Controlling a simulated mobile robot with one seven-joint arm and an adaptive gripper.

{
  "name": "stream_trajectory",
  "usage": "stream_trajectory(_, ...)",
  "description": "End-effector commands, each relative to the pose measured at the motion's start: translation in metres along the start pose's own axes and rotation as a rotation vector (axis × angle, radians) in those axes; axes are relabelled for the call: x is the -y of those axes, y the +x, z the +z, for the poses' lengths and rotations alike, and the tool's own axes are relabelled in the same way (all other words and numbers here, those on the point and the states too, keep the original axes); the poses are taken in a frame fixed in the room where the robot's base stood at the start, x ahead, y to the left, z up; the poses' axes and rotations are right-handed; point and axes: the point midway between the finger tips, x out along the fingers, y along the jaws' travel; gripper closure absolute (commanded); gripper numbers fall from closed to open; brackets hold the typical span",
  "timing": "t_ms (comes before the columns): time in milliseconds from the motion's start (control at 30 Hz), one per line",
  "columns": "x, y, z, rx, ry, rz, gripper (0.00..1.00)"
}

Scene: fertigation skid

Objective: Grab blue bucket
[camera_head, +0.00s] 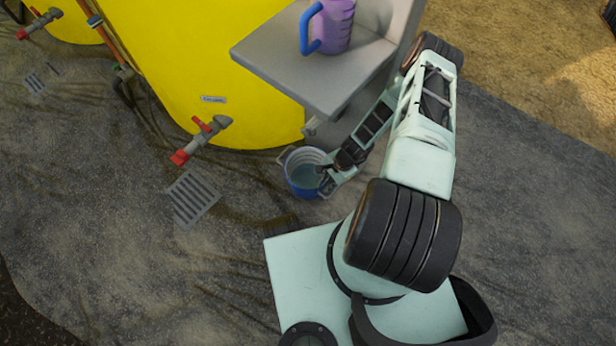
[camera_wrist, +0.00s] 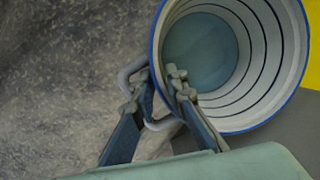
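The blue bucket (camera_head: 304,174) stands upright on the dark ground sheet, below the grey shelf. It has a pale ribbed inside and a bluish bottom. In the wrist view the bucket (camera_wrist: 268,68) shows its blue rim and open mouth. A grey loop handle (camera_wrist: 128,72) hangs at its left side. My gripper (camera_head: 328,178) is at the bucket's right rim in the head view. In the wrist view my gripper (camera_wrist: 161,78) has its fingertips apart, one over the bucket's inside and one outside by the handle. Whether they touch the wall is unclear.
A grey shelf (camera_head: 300,62) with a purple jug (camera_head: 335,25) overhangs just behind the bucket. A yellow tank (camera_head: 215,75) with a red-handled valve (camera_head: 200,138) stands to the left. A floor grate (camera_head: 192,196) lies left of the bucket.

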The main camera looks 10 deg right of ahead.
Motion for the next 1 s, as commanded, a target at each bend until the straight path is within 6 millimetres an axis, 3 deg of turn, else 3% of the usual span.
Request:
stream_trajectory(200,-0.001,0.039,0.0,0.001,-0.002,0.001,0.87)
stream_trajectory(333,0.0,0.053,0.0,0.0,-0.002,0.0,0.87)
stream_trajectory(633,0.0,0.056,0.001,0.001,-0.001,0.0,0.87)
stream_trajectory(767,0.0,0.056,0.001,0.001,-0.001,0.0,1.0)
stream_trajectory(1000,0.0,0.056,0.001,0.001,-0.001,0.0,1.0)
